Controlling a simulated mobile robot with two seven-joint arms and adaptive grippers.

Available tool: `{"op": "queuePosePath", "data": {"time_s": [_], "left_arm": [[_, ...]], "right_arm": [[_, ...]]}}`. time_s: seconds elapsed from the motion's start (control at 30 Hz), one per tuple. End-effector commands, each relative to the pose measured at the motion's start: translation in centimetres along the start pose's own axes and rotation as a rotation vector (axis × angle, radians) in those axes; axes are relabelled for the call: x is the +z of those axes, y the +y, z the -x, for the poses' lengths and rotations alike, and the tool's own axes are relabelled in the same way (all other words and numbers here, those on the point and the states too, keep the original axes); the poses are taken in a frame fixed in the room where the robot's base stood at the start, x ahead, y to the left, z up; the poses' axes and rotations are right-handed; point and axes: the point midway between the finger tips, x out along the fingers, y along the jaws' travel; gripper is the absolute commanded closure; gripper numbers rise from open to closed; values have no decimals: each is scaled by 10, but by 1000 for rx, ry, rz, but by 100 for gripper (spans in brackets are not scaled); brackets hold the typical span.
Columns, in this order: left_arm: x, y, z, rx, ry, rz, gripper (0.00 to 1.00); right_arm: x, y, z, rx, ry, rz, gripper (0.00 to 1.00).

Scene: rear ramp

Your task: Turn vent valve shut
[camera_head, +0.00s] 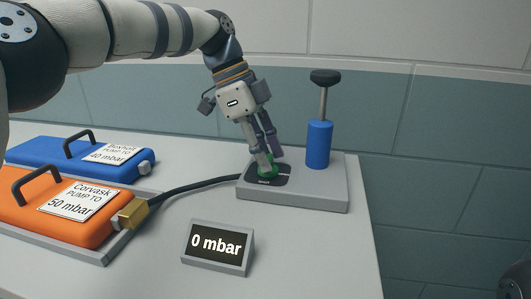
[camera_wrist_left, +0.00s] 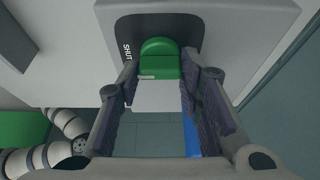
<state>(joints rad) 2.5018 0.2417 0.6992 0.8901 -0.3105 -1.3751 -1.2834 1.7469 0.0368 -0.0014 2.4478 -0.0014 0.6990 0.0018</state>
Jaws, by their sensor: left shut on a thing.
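The vent valve is a green knob (camera_head: 268,171) on a dark plate at the left end of the grey pump base (camera_head: 310,197). My left gripper (camera_head: 269,158) reaches down from above and is shut on the knob. In the left wrist view the green knob (camera_wrist_left: 160,62) sits between the two fingers of the left gripper (camera_wrist_left: 160,76). The word SHUT (camera_wrist_left: 127,53) is printed on the dark plate left of the knob there. A small pale mark shows on the knob's lower edge. My right gripper is not in view.
The blue pump cylinder (camera_head: 319,146) with a black-topped handle stands right of the valve. A black hose (camera_head: 190,187) runs from the base to an orange case (camera_head: 75,218). A blue case (camera_head: 70,160) lies behind it. A display (camera_head: 217,246) in front reads 0 mbar.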

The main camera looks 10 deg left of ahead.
Motion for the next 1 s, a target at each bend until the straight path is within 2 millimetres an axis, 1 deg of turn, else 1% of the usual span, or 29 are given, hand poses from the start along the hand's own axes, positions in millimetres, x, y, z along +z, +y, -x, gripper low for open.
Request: {"op": "queuePosePath", "data": {"time_s": [0.03, 0.43, 0.47, 0.5, 0.53, 0.83, 0.87, 0.93, 1.0], "left_arm": [[1, 0, -2, 6, -3, -3, 95], [1, 1, -2, 9, -3, -8, 95], [1, 1, -2, 9, -3, -8, 62], [1, 1, -2, 8, -3, -8, 53], [1, 1, -2, 8, -3, -8, 47], [0, 0, 1, 4, -1, -7, 47], [0, 0, 3, 3, -1, -7, 47], [0, -1, 15, 1, -1, -6, 47], [0, -1, 31, -1, 0, -6, 47]], "right_arm": [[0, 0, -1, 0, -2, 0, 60], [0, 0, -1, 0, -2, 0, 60], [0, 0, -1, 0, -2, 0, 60], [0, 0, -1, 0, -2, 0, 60], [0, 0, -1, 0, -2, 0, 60], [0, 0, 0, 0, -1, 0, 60], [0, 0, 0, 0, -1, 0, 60], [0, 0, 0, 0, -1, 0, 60], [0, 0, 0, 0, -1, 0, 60]]}}
